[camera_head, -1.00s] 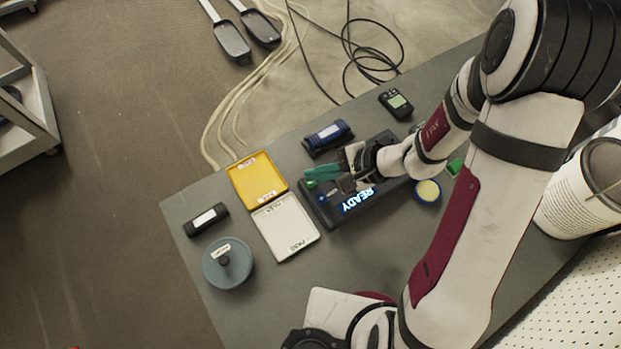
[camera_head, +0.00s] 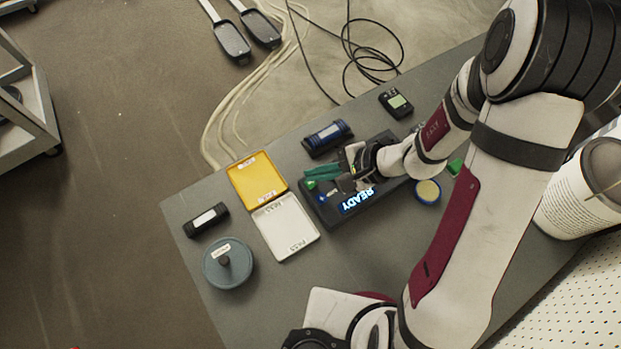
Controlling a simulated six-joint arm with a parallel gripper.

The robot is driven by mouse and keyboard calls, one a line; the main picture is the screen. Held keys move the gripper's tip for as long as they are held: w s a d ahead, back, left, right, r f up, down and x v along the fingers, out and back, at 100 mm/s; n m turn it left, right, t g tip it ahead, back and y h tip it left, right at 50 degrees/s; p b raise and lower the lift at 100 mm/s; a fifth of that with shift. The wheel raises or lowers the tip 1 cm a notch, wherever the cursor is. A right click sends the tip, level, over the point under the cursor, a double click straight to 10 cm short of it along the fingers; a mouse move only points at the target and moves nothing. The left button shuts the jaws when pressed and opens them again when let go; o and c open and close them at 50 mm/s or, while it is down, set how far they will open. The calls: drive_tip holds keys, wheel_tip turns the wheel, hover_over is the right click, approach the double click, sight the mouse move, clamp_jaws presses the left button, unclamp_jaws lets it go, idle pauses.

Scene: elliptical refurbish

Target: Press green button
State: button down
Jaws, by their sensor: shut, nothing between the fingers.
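The black device (camera_head: 345,216) with a lit blue READY display (camera_head: 357,201) sits in the middle of the grey table. My gripper (camera_head: 312,176) is over its left end, with green fingers shut and nothing between them. A small green button (camera_head: 311,185) shows just below the fingertips, partly covered by them. I cannot tell whether the fingertips touch it. A blue button (camera_head: 322,197) lies a little lower on the device. My wrist hides much of the device's right part.
A yellow tray (camera_head: 237,180) and a white PASS tray (camera_head: 296,244) lie left of the device. A blue-black battery-like block (camera_head: 327,138) and a small meter (camera_head: 396,103) lie behind it.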

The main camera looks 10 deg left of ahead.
sight(317, 183)
drive_tip(key=shift+f, duration=0.2)
drive_tip(key=shift+f, duration=0.25)
drive_tip(key=shift+f, duration=0.45)
idle(0.8)
drive_tip(key=shift+r, duration=0.9)
drive_tip(key=shift+r, duration=2.5)
